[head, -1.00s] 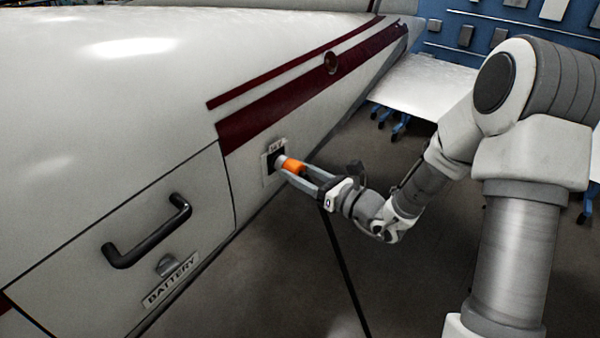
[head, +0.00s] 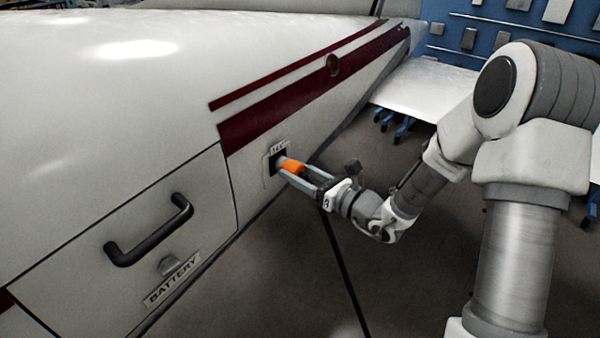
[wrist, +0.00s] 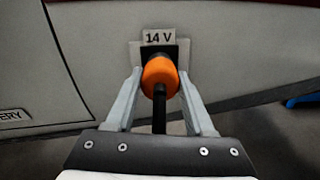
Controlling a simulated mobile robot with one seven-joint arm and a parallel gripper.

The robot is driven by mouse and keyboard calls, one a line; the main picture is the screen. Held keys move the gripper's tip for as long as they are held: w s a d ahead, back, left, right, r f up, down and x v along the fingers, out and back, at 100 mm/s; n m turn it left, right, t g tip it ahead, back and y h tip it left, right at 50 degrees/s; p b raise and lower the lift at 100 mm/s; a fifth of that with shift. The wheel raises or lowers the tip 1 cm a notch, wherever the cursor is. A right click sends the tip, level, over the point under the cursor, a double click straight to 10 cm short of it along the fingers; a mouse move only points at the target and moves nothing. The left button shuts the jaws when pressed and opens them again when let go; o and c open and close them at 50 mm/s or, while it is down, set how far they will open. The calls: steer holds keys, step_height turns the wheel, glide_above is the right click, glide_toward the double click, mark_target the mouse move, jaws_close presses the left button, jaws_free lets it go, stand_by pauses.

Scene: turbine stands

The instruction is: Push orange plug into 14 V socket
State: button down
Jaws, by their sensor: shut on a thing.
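The orange plug (head: 294,166) has a grey front end and a black cable that hangs down toward the floor. My gripper (head: 300,174) is shut on the plug, one finger on each side. In the wrist view the plug (wrist: 160,76) sits between the fingertips (wrist: 160,88), with its cable running back toward my wrist. The 14 V socket (head: 272,157) is a dark opening in a light plate on the white side panel. Its label (wrist: 158,37) reads 14 V in the wrist view. The plug's front end is at the opening; how deep it sits is hidden.
A battery door (head: 120,235) with a black handle (head: 150,232) is left of the socket. Maroon stripes (head: 300,95) run above it. The floor below is open apart from the cable.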

mark_target(299, 174)
steer(key=shift+w+a+r, duration=0.1)
steer(key=shift+a+r, duration=0.2)
steer(key=shift+c, duration=1.3)
jaws_free()
steer(key=shift+w+a+f, duration=0.25)
steer(key=shift+a, duration=0.05)
steer(key=shift+o, duration=0.3)
steer(key=shift+s+d, duration=0.1)
steer(key=shift+d, duration=0.1)
steer(key=shift+o, duration=0.8)
steer(key=shift+d, duration=0.15)
steer(key=shift+v, duration=3.25)
steer(key=shift+s+d, duration=0.15)
steer(key=shift+s, duration=0.05)
